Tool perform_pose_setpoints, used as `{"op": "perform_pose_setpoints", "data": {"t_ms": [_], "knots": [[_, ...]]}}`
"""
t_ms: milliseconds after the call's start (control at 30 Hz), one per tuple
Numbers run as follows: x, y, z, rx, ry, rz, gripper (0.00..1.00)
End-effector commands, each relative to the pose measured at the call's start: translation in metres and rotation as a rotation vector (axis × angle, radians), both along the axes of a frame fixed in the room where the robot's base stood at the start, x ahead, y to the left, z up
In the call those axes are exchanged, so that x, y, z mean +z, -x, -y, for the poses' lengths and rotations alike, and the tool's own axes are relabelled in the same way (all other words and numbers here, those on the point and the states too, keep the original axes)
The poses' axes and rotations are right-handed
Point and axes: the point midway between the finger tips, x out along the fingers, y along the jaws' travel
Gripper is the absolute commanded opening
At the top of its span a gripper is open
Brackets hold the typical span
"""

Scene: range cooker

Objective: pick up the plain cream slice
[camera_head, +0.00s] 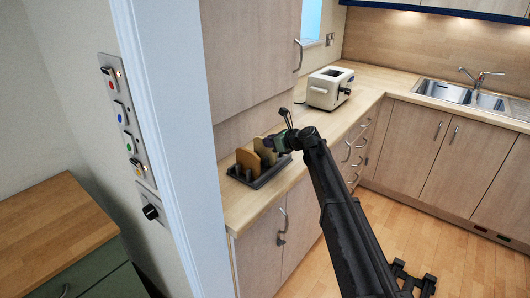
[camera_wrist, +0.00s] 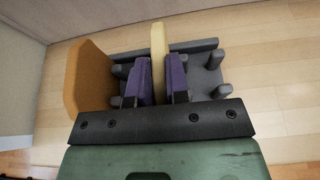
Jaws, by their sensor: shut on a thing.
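The plain cream slice (camera_wrist: 158,45) stands on edge between the two purple finger pads of my gripper (camera_wrist: 159,80) in the wrist view. Both pads press on its faces, so my gripper is shut on it. An orange-brown slice (camera_wrist: 88,78) stands to its left, apart from the fingers. The dark grey rack (camera_wrist: 207,78) with short pegs lies below; it also shows on the counter in the head view (camera_head: 268,178). My gripper (camera_head: 275,146) is over the rack there. I cannot tell whether the cream slice is clear of the rack.
A cream toaster (camera_head: 329,88) stands on the wooden counter (camera_head: 240,205), farther back. A sink (camera_head: 450,92) is at the back right. The counter between rack and toaster looks mostly clear.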

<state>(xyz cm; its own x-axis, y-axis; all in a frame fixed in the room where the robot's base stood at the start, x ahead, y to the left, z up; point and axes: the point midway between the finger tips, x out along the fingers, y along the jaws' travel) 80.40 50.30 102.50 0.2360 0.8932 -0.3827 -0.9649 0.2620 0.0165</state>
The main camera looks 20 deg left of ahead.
Motion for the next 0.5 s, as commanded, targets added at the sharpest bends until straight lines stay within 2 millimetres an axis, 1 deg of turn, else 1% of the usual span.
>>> {"op": "perform_pose_setpoints", "data": {"t_ms": [333,500], "knots": [[0.002,0.0,0.0,0.0,0.0,0.0,0.0],[0.016,0.0,0.0,0.0,0.0,0.0,0.0]]}}
